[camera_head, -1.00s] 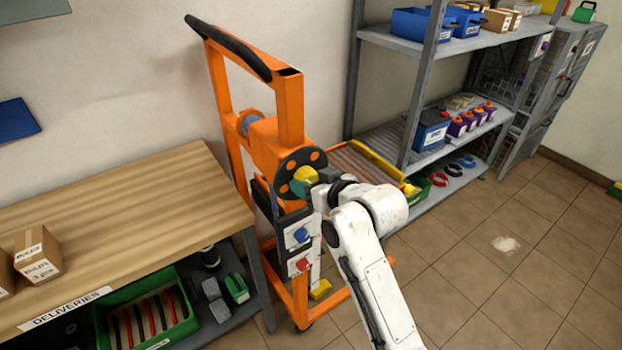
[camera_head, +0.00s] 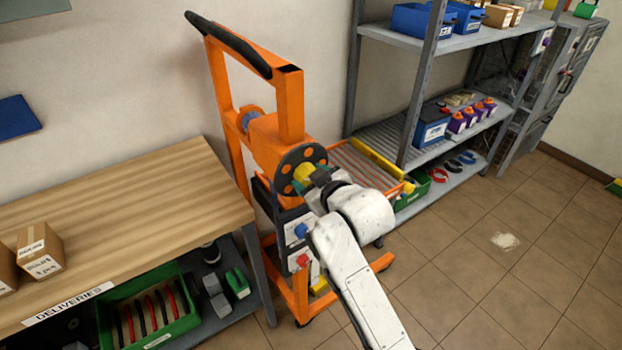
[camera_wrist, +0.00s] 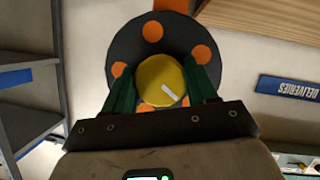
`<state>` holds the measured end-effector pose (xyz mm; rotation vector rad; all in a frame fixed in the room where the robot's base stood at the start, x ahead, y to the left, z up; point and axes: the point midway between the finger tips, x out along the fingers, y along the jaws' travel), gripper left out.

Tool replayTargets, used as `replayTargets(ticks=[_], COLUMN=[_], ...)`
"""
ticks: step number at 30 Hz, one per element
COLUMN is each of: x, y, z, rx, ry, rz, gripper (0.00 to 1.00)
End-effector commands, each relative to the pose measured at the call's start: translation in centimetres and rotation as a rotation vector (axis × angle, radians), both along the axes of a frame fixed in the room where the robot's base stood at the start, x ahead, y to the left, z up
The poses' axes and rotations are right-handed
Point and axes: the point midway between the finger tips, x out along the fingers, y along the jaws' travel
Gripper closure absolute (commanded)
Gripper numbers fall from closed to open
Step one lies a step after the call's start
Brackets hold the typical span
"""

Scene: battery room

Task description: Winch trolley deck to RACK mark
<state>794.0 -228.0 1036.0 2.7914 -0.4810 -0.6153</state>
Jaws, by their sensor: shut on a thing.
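The orange trolley (camera_head: 290,110) stands against the wall, with a black handlebar on top. Its dark winch wheel (camera_head: 289,158) has orange dots and a yellow hub knob. My gripper (camera_head: 303,181) is shut on the yellow knob (camera_wrist: 162,80). In the wrist view its green fingers (camera_wrist: 162,88) lie on both sides of the knob, which bears a white line. The trolley deck (camera_head: 358,168) has an orange rim and a ribbed top, and sits beside the rack's lower shelf. My wrist partly hides the wheel and deck. I cannot make out a RACK mark.
A grey rack (camera_head: 425,90) holds blue bins and batteries at the right. A wooden bench (camera_head: 120,220) labelled DELIVERIES stands at the left, a green crate (camera_head: 190,318) below it. Blue and red knobs (camera_head: 302,261) sit under the wheel.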

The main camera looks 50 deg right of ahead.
Motion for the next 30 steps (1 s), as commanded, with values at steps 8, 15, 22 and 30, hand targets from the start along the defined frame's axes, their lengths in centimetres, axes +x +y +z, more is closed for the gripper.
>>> replayTargets(ticks=[8,15,22,30], x=[0.0,0.0,-0.4,-4.0], y=[0.1,0.0,0.2,1.8], z=[-0.5,-0.2,-0.1,1.3], rx=[0.006,0.004,0.003,0.003], ry=[0.01,0.004,0.004,0.003], rz=[0.001,0.0,0.0,0.001], gripper=[0.32,0.19,0.19,0.19])
